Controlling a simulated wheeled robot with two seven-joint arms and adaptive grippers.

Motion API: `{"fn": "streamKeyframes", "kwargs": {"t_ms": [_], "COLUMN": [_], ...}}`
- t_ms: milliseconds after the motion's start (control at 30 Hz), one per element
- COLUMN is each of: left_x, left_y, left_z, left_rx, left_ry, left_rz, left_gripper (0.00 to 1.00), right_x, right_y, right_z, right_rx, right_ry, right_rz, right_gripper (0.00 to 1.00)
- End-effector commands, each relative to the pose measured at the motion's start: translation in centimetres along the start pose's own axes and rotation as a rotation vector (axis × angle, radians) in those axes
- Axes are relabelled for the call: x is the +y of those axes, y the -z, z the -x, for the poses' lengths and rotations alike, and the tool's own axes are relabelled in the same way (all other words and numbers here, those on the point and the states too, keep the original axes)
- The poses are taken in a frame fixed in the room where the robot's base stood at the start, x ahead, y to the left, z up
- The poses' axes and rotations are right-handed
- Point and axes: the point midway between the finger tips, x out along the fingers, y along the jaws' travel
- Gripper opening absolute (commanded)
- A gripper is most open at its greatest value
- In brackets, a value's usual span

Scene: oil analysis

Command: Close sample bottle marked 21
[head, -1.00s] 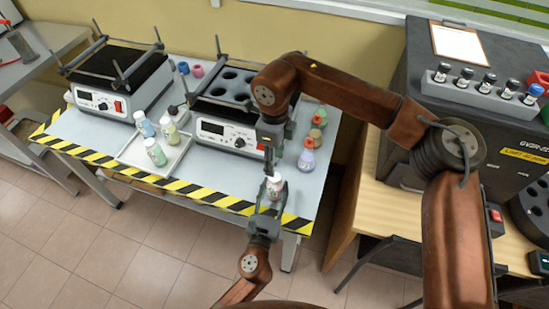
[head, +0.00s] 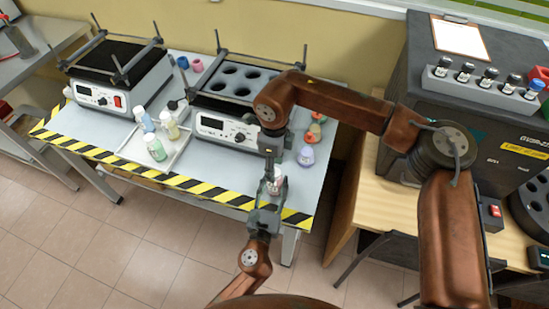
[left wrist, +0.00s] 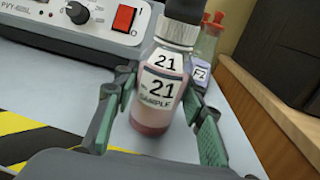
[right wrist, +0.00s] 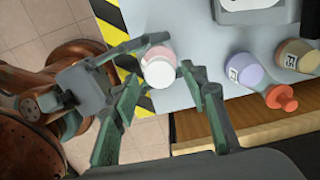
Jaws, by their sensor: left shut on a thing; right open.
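The sample bottle marked 21 (left wrist: 155,95) is pinkish with white labels and stands upright near the table's front edge. It also shows in the head view (head: 277,186). My left gripper (left wrist: 160,112) is shut around its body from the front.
The grey table (head: 225,186) has a striped front edge. A shaker (head: 220,128) stands behind the bottle. A purple flask (head: 306,156) and orange-topped flasks stand to the right. A tray (head: 128,153) with several bottles is at left. The wooden desk (head: 352,215) is at right.

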Motion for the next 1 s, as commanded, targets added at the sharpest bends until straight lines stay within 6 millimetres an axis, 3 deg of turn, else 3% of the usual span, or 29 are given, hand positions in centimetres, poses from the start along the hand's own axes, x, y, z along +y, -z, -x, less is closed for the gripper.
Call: {"fn": "streamKeyframes", "kwargs": {"t_ms": [200,500,1000], "left_x": [0.0,0.0,0.0], "left_y": [0.0,0.0,0.0], "left_z": [0.0,0.0,0.0], "left_rx": [0.001,0.001,0.001], "left_ry": [0.000,0.000,0.000], "left_rz": [0.000,0.000,0.000], "left_gripper": [0.00,0.00,0.00], "right_x": [0.0,0.0,0.0], "right_y": [0.0,0.0,0.0], "right_z": [-1.5,-1.6,-1.6], "right_rx": [0.001,0.000,0.000], "right_ry": [0.000,0.000,0.000], "right_rz": [0.000,0.000,0.000], "right_gripper": [0.41,0.40,0.06]}}
